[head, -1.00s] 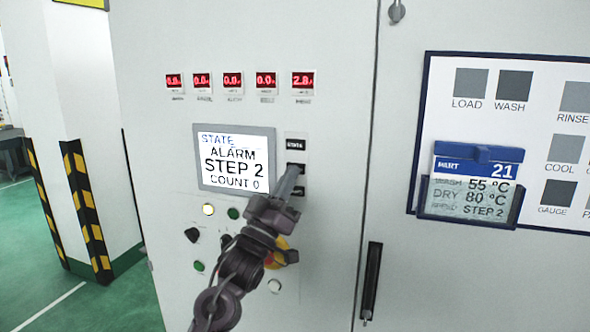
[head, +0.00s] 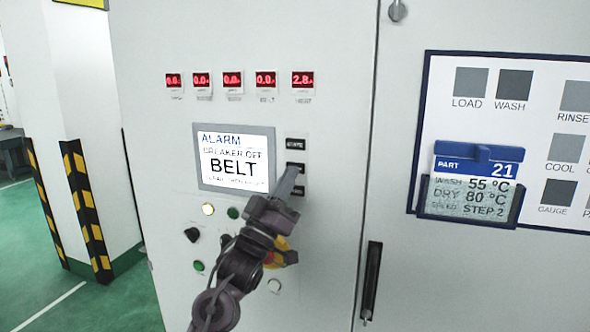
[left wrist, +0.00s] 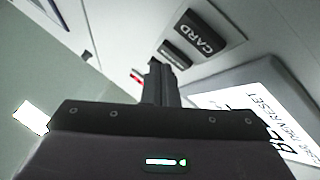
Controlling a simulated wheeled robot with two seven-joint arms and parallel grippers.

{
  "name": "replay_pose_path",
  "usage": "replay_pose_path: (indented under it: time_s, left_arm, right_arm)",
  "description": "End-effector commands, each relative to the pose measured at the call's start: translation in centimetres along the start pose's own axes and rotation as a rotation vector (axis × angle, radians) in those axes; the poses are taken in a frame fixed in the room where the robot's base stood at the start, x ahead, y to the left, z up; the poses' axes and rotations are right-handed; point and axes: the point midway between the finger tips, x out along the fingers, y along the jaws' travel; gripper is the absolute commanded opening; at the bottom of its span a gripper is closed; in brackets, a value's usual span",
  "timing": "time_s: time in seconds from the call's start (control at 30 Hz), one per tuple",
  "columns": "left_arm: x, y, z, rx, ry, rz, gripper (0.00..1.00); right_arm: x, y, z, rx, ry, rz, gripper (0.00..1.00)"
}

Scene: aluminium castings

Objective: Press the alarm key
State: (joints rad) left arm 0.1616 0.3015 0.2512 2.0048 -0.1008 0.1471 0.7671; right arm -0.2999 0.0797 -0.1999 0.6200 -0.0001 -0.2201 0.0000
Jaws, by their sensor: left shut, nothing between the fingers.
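A column of three dark keys sits right of the screen (head: 235,158) on the cabinet. The middle key (head: 295,166) is partly covered by my left gripper (head: 291,178), and its label is not readable. The top key (head: 295,144) is clear; the lowest key (head: 299,191) is partly hidden. My left gripper is shut and empty, its tips at the middle key; touching cannot be confirmed. In the left wrist view the fingers (left wrist: 160,82) point at a dark key (left wrist: 175,54) beside one marked CARD (left wrist: 200,34). The screen reads ALARM, BREAKER OFF, BELT. My right gripper is out of view.
Below the screen are a lit round lamp (head: 208,209), a green button (head: 233,213), a black knob (head: 192,235) and a red-yellow button (head: 279,256) partly behind my arm. Red displays (head: 232,80) sit above. A part card holder (head: 470,185) hangs on the right door.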

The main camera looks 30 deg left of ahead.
Motion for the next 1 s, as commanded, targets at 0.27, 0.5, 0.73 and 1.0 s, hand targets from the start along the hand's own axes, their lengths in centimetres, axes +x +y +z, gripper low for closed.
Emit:
replay_pose_path:
  time_s: [0.27,0.5,0.73,1.0]
  left_arm:
    - [-0.4,0.3,-0.2,0.0,-0.001,0.0,0.0]
    - [-0.8,0.6,-0.5,-0.001,-0.001,0.0,0.0]
    - [-2.4,1.7,-1.6,0.0,-0.001,0.0,0.0]
    - [-3.9,2.7,-2.7,0.0,-0.001,-0.001,0.0]
  right_arm:
    - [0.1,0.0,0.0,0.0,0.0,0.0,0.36]
    - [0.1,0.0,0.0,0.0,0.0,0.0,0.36]
    - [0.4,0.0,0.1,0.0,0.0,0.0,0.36]
    - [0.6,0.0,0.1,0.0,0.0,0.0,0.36]
